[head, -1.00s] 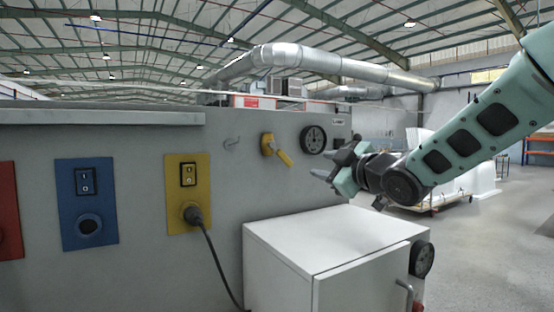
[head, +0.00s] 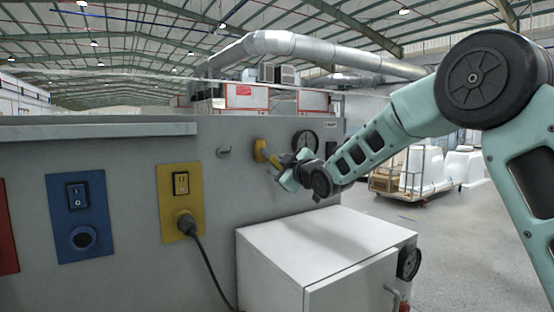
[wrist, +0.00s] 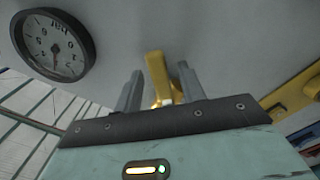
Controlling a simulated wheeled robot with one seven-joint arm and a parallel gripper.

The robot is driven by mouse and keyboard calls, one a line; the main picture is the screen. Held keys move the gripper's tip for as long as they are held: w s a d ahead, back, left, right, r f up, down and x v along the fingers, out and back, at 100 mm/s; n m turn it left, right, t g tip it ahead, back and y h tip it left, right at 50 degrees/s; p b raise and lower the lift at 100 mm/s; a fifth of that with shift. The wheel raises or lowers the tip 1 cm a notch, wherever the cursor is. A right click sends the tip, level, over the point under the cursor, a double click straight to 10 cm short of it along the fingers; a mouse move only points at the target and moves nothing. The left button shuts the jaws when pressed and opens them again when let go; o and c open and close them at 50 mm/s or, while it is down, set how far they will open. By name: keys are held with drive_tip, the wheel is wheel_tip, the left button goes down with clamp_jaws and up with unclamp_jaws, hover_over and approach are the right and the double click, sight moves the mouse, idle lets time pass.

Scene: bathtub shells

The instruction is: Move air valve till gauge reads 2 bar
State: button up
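The yellow air valve (head: 262,150) is on the grey panel, with its lever slanting down to the right. In the wrist view the yellow valve (wrist: 157,72) shows ahead of my gripper (wrist: 160,88). The two fingers stand apart on either side of part of the yellow lever; I cannot tell whether they touch it. In the head view my gripper (head: 286,172) is at the lever's lower end and partly hides it. The round black-rimmed gauge (head: 304,141) is right of the valve. It is larger in the wrist view (wrist: 53,44), tilted, its reading unclear.
A white cabinet (head: 320,245) stands below my gripper, with another dial (head: 409,262) on its side. A grey hook (head: 223,152) is left of the valve. A yellow socket plate (head: 180,200) with a plugged cable and a blue plate (head: 80,218) are further left.

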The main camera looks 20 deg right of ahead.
drive_tip(key=shift+w+a, duration=0.25)
drive_tip(key=shift+w, duration=0.45)
clamp_jaws()
drive_tip(key=shift+d+n+b, duration=0.15)
drive_tip(key=shift+n+b, duration=0.45)
drive_tip(key=shift+b, duration=0.6)
drive_tip(key=shift+w+d+r+n+b, duration=0.1)
drive_tip(key=shift+d+r+n+b, duration=0.15)
drive_tip(key=shift+r+n+b, duration=0.45)
drive_tip(key=shift+f, duration=0.15)
unclamp_jaws()
